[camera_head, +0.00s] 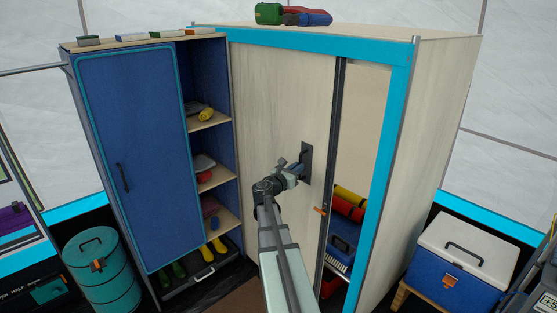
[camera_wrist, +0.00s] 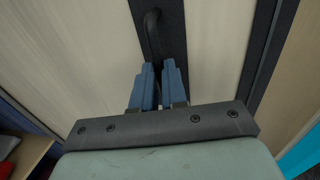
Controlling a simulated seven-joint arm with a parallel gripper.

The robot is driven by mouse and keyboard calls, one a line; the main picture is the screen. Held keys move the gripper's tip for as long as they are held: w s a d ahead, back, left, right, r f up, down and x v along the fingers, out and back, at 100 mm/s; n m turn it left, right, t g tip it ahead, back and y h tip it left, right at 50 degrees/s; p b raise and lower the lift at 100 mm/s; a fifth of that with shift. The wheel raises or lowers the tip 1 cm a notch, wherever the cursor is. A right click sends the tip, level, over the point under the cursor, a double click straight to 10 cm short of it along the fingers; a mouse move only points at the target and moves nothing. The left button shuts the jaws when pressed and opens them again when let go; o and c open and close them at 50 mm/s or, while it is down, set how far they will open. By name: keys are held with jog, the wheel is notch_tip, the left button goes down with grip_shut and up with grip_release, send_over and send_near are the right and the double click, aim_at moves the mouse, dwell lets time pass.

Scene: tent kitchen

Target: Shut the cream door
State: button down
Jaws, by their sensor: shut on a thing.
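The cream door (camera_head: 277,105) stands upright in the cream cabinet with the blue frame (camera_head: 394,110). It also fills most of the wrist view (camera_wrist: 75,50). A gap shows between its dark right edge (camera_head: 333,150) and the frame's right post, so the door is partly open. A dark handle (camera_head: 307,158) sits on the door near that edge; its curved bar (camera_wrist: 152,35) shows in the wrist view. My gripper (camera_head: 296,170) is at the handle. Its blue fingers (camera_wrist: 158,70) are shut on the lower part of the bar, and the contact itself is partly hidden.
Left stands a blue cabinet (camera_head: 135,150) with open shelves. A teal canister (camera_head: 98,265) is at lower left, a blue-and-white cooler (camera_head: 460,255) at lower right.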

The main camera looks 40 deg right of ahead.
jog(key=s, duration=1.5)
jog(key=shift+s, duration=0.15)
jog(key=c, duration=1.2)
grip_release()
jog(key=shift+o, duration=0.2)
notch_tip(320, 180, up, 10)
